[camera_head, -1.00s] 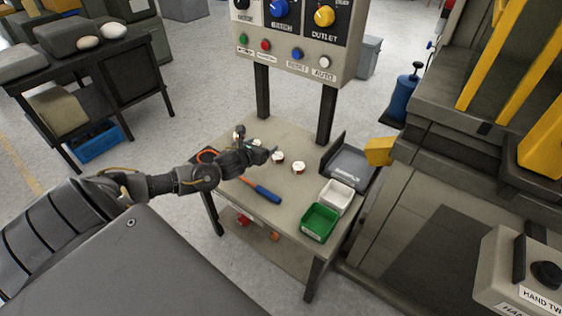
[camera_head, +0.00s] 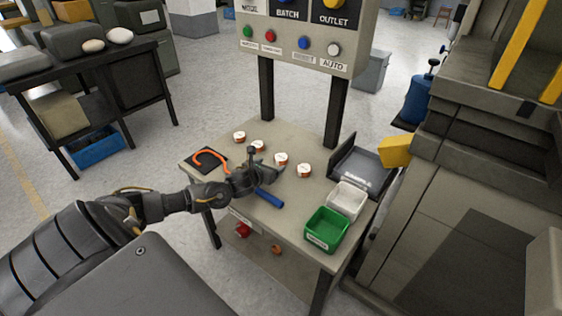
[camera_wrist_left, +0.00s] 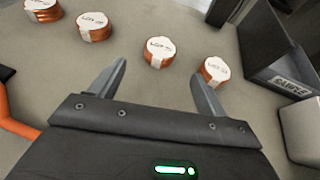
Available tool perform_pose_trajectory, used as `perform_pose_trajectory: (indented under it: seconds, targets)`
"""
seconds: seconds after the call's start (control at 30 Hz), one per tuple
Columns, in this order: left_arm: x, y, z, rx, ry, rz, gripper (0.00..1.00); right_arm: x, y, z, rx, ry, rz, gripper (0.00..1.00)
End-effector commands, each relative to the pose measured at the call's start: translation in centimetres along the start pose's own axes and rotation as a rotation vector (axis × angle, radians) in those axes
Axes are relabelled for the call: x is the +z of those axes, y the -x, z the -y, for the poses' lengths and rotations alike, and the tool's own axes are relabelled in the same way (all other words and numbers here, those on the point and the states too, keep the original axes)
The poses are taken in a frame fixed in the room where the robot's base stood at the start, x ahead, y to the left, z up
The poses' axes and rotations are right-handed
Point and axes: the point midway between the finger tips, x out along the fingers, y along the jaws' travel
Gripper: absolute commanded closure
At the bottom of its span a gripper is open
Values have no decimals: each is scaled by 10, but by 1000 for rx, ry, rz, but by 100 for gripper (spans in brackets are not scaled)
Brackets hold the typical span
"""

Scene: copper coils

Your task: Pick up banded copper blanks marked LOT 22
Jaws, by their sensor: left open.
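Several copper blanks with white tops and white bands stand in a row on the small table (camera_head: 300,215). From left to right they are the first blank (camera_head: 239,136), the second (camera_head: 257,146), the third (camera_head: 281,159) and the fourth (camera_head: 304,170). In the left wrist view, their tops carry lettering too small to read surely. My left gripper (camera_head: 272,171) is open and empty on the near side of the row. In the left wrist view, the third blank (camera_wrist_left: 160,54) lies ahead of the gap between its fingers; the fourth blank (camera_wrist_left: 214,71) is beyond the right finger.
A blue-handled tool (camera_head: 270,199) lies just under my left gripper, and an orange curved piece (camera_head: 212,158) lies on a black pad left of it. A grey sample tray (camera_head: 358,165), white bin (camera_head: 347,200) and green bin (camera_head: 326,230) stand right. Panel posts rise behind.

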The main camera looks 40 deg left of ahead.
Motion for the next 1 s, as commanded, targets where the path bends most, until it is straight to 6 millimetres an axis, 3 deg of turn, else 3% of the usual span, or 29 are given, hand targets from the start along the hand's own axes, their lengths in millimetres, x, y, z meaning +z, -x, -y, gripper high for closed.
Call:
perform_pose_trajectory:
  seconds: [0.2,0.47,0.73,1.0]
  targets:
    - [0,-28,1,-1,1,0,24,-6,1,2,-2,-1,-4,64]
    - [0,-37,1,0,1,0,24,-6,2,2,-2,-1,-4,64]
    - [0,-74,1,0,2,0,24,-5,0,2,-3,-1,2,64]
    - [0,-83,1,-2,-1,-1,24,-18,5,3,-4,-2,-13,64]
